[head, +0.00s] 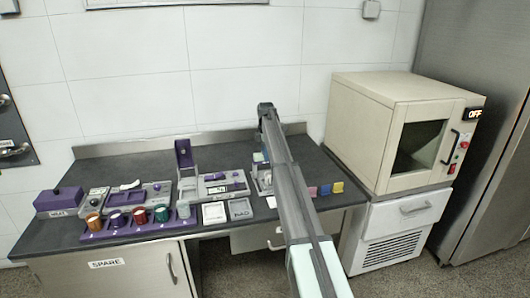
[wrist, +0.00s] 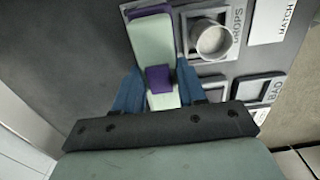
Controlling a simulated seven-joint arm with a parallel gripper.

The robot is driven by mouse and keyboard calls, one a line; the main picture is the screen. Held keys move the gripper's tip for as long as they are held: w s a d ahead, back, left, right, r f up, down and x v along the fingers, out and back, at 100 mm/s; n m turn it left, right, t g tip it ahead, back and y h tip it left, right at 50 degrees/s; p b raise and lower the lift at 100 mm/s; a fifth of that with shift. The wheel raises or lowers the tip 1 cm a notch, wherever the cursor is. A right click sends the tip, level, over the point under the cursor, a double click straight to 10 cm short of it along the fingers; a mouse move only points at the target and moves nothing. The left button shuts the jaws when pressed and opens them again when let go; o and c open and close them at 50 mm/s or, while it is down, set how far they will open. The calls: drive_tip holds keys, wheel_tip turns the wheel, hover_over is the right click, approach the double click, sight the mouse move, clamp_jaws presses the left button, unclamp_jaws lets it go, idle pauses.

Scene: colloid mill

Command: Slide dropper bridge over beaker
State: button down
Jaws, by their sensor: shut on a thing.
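The dropper bridge (wrist: 152,45) is a pale green bar with a purple end and a purple knob (wrist: 159,78), seen in the wrist view. My gripper (wrist: 160,80) has its blue fingers on both sides of the knob and is shut on it. The beaker (wrist: 211,41) is a small pale round cup in a square grey holder, just right of the bridge beside the label DROPS. The bridge lies beside the beaker, with a gap between them, and the beaker's top is uncovered. In the head view my arm hides most of this station.
In the wrist view, square trays, one labelled BAD (wrist: 262,89), lie right of my gripper. In the head view, a purple rack of coloured cups (head: 135,228) stands left, coloured blocks (head: 325,190) lie right of my arm, and a beige oven (head: 400,130) stands further right.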

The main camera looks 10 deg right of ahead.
drive_tip(key=s, duration=0.8)
drive_tip(key=shift+s, duration=0.15)
drive_tip(key=c, duration=0.6)
unclamp_jaws()
drive_tip(key=shift+c, duration=0.2)
drive_tip(key=shift+r, duration=0.1)
wheel_tip(320, 180, up, 14)
drive_tip(key=shift+f, duration=0.2)
